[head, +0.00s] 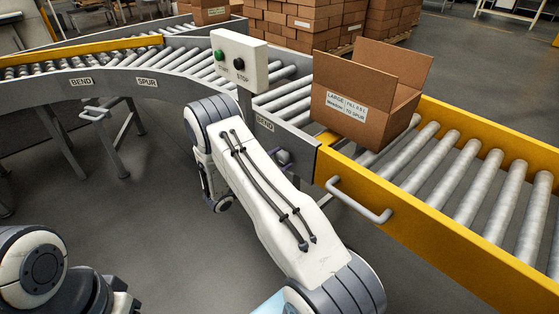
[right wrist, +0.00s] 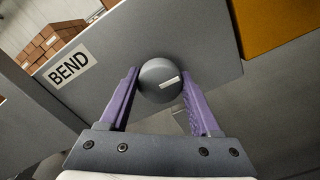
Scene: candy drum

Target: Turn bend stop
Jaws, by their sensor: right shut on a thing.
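A round grey knob (right wrist: 158,82) with a short white mark sits on the grey conveyor side panel, right of the BEND label (right wrist: 68,66) in the right wrist view. My right gripper (right wrist: 160,88) has its purple fingers on both sides of the knob, shut on it. The white mark lies nearly level in that view, its right end slightly higher.
A control box (head: 238,60) with green and black buttons stands above the panel. An open cardboard box (head: 368,100) rests on the rollers beside the yellow-railed section (head: 450,240) with a handle (head: 358,203). The curved conveyor carries BEND and SPUR labels. Grey floor is clear in front.

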